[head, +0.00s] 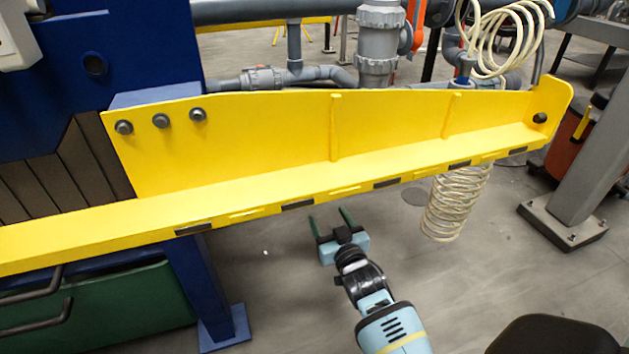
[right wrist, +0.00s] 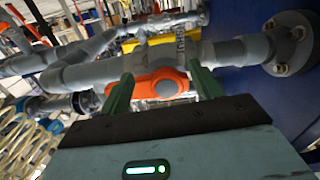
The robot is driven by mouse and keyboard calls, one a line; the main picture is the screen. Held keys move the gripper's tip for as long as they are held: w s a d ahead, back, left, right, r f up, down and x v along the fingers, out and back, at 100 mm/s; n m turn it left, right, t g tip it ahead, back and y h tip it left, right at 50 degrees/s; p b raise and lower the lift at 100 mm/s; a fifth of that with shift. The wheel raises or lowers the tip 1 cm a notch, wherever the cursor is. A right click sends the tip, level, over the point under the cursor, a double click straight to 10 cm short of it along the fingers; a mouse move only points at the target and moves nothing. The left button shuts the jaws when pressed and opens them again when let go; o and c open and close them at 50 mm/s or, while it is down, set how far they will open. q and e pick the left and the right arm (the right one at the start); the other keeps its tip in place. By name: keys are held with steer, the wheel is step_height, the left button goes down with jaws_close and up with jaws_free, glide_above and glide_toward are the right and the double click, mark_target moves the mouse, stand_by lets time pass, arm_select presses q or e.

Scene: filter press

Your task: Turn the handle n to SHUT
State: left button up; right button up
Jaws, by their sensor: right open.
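An orange valve handle (right wrist: 163,84) sits on a grey pipe in the right wrist view. It appears between my two green fingers, a little beyond their tips. My right gripper (head: 329,218) is open and empty, in front of and below the yellow beam in the head view; its fingers also show in the right wrist view (right wrist: 161,78). An orange part (head: 416,24) stands beside the grey pipes at the top of the head view. I cannot tell whether it is the same handle. My left gripper is not in view.
A long yellow beam (head: 270,135) crosses the head view between my gripper and the grey pipes (head: 378,45). A coiled cream hose (head: 455,205) hangs to the right of the gripper. A blue frame (head: 150,40) stands left. The floor below is clear.

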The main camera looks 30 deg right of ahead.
steer(key=s+d+r+n+p, duration=0.1)
steer(key=d+r+n+p, duration=0.35)
steer(key=n, duration=1.25)
steer(key=shift+d+r+b+x, duration=0.2)
steer(key=shift+b+x, duration=0.5)
steer(key=shift+x, duration=0.55)
steer(key=shift+d+r+b+x, duration=0.1)
steer(key=shift+r+b+x, duration=0.1)
steer(key=shift+b+x, duration=0.8)
steer(key=shift+d+r+b+x, duration=0.2)
steer(key=shift+b+x, duration=0.25)
steer(key=shift+x, duration=1.05)
steer(key=shift+s, duration=0.2)
